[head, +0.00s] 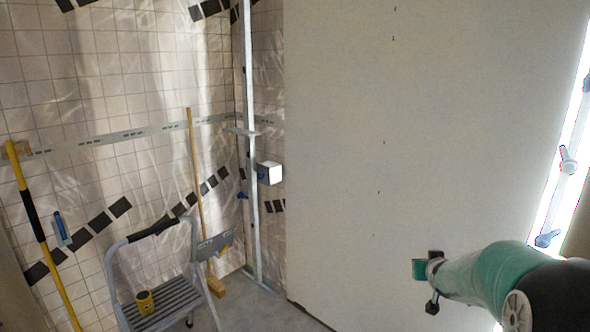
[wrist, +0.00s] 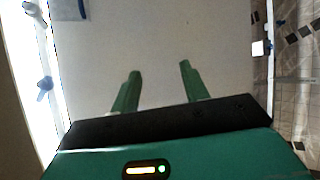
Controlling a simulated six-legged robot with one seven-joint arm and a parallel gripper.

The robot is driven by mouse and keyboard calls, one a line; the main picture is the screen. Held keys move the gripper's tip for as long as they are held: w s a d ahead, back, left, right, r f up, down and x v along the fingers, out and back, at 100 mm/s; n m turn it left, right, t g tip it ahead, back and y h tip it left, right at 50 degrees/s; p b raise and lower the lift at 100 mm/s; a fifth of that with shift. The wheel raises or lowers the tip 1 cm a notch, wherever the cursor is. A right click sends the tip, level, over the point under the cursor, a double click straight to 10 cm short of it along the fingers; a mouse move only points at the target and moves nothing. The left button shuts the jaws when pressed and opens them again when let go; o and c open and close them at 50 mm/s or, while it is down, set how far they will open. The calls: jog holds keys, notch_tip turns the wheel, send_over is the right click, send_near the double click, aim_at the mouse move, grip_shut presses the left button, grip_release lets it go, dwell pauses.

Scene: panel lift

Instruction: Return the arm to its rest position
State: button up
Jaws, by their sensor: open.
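My gripper shows in the wrist view (wrist: 158,70) with its two green fingers spread apart and nothing between them. In the head view my green and black arm reaches in from the lower right, and the gripper end (head: 433,280) is in front of the large pale panel (head: 400,130). I cannot tell the gap between the gripper and the panel. The panel stands upright and fills the background of the wrist view too (wrist: 158,35).
A grey step stool (head: 172,300) with a yellow tape roll (head: 145,301) on it stands at lower left. A metal stud (head: 250,120) holds a white box (head: 270,172). A broom (head: 195,180) and yellow-black pole (head: 40,235) lean on the tiled wall. A bright strip (head: 562,150) with blue-knobbed clamps is at right.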

jog(key=s+a+r+g+y, duration=0.1)
jog(key=s+a+r, duration=0.35)
jog(key=s, duration=0.25)
jog(key=s+a+r+g, duration=0.1)
jog(key=s+a+r, duration=0.2)
jog(key=s+a, duration=0.35)
jog(key=s+a+n+g+y, duration=0.1)
jog(key=s+a, duration=0.3)
jog(key=s, duration=0.7)
jog(key=s+a+g+y, duration=0.1)
jog(key=s+a+g, duration=0.2)
jog(key=s, duration=0.8)
jog(key=shift+a+f+n, duration=0.2)
jog(key=shift+a+n, duration=0.2)
jog(key=shift+a, duration=0.7)
jog(key=shift+d, duration=0.1)
